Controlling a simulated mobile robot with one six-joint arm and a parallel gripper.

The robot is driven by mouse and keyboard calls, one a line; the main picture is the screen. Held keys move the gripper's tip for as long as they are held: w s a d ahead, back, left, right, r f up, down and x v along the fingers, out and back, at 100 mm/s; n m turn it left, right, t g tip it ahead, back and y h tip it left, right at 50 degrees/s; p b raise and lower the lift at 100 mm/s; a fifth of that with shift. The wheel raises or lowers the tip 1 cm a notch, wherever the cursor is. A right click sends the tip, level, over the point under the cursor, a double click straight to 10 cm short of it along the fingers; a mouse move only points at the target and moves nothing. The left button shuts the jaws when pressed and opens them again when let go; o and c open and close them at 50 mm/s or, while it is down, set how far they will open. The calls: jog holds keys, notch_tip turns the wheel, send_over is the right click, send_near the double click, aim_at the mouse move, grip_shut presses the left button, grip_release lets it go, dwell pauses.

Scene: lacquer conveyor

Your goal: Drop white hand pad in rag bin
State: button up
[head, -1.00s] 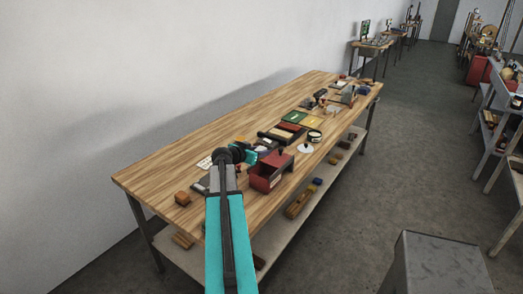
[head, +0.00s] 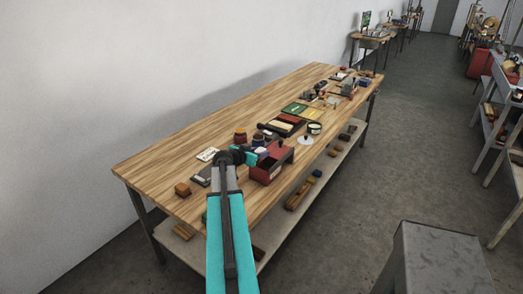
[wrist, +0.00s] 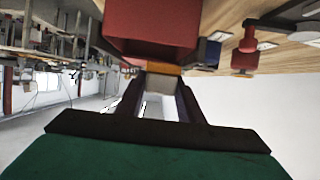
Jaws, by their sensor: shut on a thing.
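My gripper (head: 254,157) is at the near part of the workbench, just left of an open red box (head: 268,174). In the wrist view, its dark fingers (wrist: 160,88) close on a small pale, whitish-beige piece (wrist: 162,84), which looks like the white hand pad. An orange-tan strip (wrist: 164,69) shows just beyond the pad; I cannot tell whether it belongs to it. The red box (wrist: 150,35) fills the top middle of that view, close beyond the fingers. The pad is hidden in the head view. No bin is clearly marked as the rag bin.
The workbench (head: 160,172) carries red-topped jars (head: 240,137), a tray (head: 285,125), a green pad (head: 294,108) and a round tin (head: 314,128). An orange-brown block (head: 182,189) lies near the close edge. A grey metal box (head: 440,258) stands at bottom right. The floor between is clear.

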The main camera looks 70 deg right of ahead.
jog(key=o, duration=1.1)
jog(key=shift+o, duration=0.2)
jog(key=shift+w+a, duration=0.1)
jog(key=shift+a, duration=0.05)
jog(key=shift+w+a+r+b, duration=0.2)
jog(key=shift+a+b, duration=0.1)
jog(key=shift+a, duration=0.1)
jog(key=b+v, duration=0.4)
jog(key=v, duration=0.8)
jog(key=shift+a+r, duration=0.25)
